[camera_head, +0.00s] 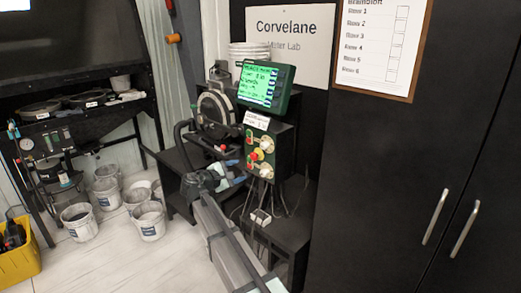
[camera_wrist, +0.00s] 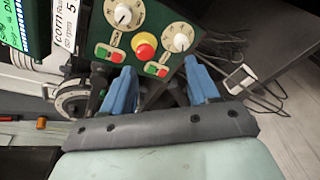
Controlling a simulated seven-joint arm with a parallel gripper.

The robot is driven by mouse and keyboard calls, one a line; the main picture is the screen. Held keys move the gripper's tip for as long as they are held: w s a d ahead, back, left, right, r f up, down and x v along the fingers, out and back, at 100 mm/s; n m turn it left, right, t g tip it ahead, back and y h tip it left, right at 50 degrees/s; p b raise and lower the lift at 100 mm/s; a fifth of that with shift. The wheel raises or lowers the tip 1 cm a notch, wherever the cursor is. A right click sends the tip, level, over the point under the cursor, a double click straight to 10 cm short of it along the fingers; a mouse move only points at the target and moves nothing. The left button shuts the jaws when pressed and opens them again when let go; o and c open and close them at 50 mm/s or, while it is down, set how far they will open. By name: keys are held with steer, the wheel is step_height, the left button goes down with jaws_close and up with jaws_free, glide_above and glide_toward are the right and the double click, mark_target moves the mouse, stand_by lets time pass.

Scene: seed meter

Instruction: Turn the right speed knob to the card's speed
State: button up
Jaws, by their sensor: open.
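A dark green control panel (camera_head: 258,157) carries two cream dial knobs, an upper one (camera_head: 267,144) and a lower one (camera_head: 267,171). In the wrist view they are a left knob (camera_wrist: 123,14) and a right knob (camera_wrist: 180,38). I cannot tell for sure which is the task's right knob. A red stop button (camera_wrist: 144,46) sits between them. The white card (camera_head: 257,121) above the panel shows partly in the wrist view (camera_wrist: 65,30), with "corn" and "rpm 5" legible and its end cut off. My gripper (camera_head: 234,171) is open and empty before the panel; its blue fingers (camera_wrist: 160,82) are apart from both knobs.
A green-lit display (camera_head: 264,85) stands above the card. A round metering unit (camera_head: 214,110) is left of the panel. Loose cables (camera_wrist: 262,88) and a white socket (camera_wrist: 238,80) lie below. Buckets (camera_head: 79,220) stand on the left floor; a dark cabinet (camera_head: 400,190) fills the right.

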mark_target(262, 147)
steer(key=w+d+r+n, duration=0.1)
steer(key=w+d+n, duration=0.2)
steer(key=w+d+r+n+t+h, duration=0.1)
steer(key=w+d+n, duration=0.1)
steer(key=w+d, duration=0.1)
steer(key=w+d+r+n, duration=0.2)
steer(key=w+d+n, duration=0.1)
steer(key=w, duration=0.2)
steer(key=shift+d+n+t+h, duration=0.15)
steer(key=shift+n+t+h, duration=0.15)
steer(key=shift+h, duration=0.1)
stand_by(0.3)
steer(key=c, duration=1)
